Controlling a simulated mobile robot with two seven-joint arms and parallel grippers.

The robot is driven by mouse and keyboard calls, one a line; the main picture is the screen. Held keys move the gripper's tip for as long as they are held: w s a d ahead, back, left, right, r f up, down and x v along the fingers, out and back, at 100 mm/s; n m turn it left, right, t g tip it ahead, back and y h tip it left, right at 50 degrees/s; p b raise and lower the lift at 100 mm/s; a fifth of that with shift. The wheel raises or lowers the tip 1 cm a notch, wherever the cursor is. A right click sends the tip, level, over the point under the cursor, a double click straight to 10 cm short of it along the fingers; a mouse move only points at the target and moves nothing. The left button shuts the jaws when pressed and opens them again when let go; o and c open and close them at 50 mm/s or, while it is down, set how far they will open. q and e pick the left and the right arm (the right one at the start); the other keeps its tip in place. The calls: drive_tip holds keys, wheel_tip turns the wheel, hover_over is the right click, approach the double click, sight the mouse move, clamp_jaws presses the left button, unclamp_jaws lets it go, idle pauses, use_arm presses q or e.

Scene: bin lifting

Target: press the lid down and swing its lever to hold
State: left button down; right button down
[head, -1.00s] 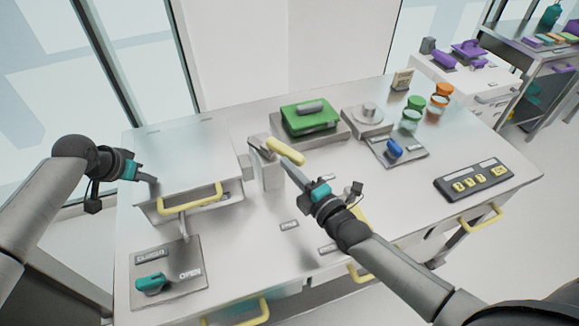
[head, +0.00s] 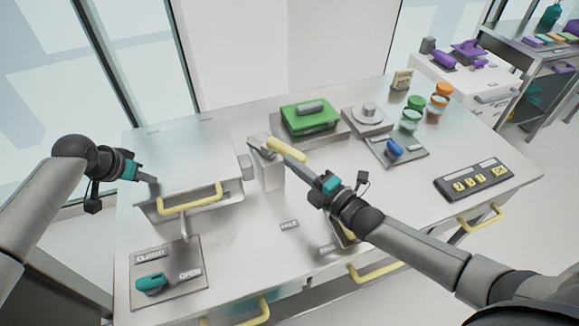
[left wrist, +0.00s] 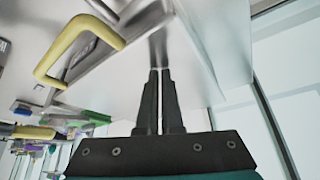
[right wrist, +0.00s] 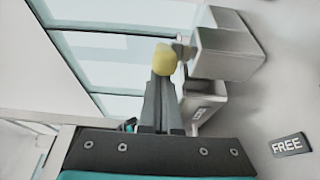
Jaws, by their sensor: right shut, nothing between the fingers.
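The lid (head: 180,155) is a flat grey-white top on the box at the left, with a yellow handle (head: 190,198) at its front. My left gripper (head: 152,179) is shut, its fingertips at the lid's left side, apparently against its surface (left wrist: 195,45); exact contact is unclear. The lever, with a yellow grip (head: 286,150), sits on a grey post (head: 268,172) right of the box. My right gripper (head: 293,162) is shut and empty, its tips at the lever's grip. In the right wrist view the grip's rounded end (right wrist: 164,60) shows just beyond the fingertips.
A FREE label (head: 289,225) lies in front of the post. A teal knob (head: 151,283) on a CLOSED/OPEN plate is at front left. A green-lidded unit (head: 309,118), a blue knob (head: 394,148) and a button panel (head: 474,180) stand further right.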

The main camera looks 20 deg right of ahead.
use_arm(q)
drive_tip(key=shift+s+f, duration=0.3)
drive_tip(key=shift+f, duration=0.1)
use_arm(e)
drive_tip(key=shift+w+d+n+g+y, duration=0.4)
drive_tip(key=shift+d+n+y, duration=0.25)
drive_tip(key=shift+y, duration=0.2)
drive_tip(key=shift+w+d+n+g+y, duration=0.25)
drive_tip(key=shift+d+n+g+y, duration=0.35)
drive_tip(key=shift+y, duration=0.25)
use_arm(q)
drive_tip(key=shift+s+r, duration=0.1)
drive_tip(key=shift+s, duration=0.1)
use_arm(e)
drive_tip(key=w+d, duration=0.4)
drive_tip(key=w, duration=0.1)
drive_tip(key=shift+w+d+r+y, duration=0.15)
drive_tip(key=shift+d+y, duration=0.15)
drive_tip(key=shift+d, duration=0.05)
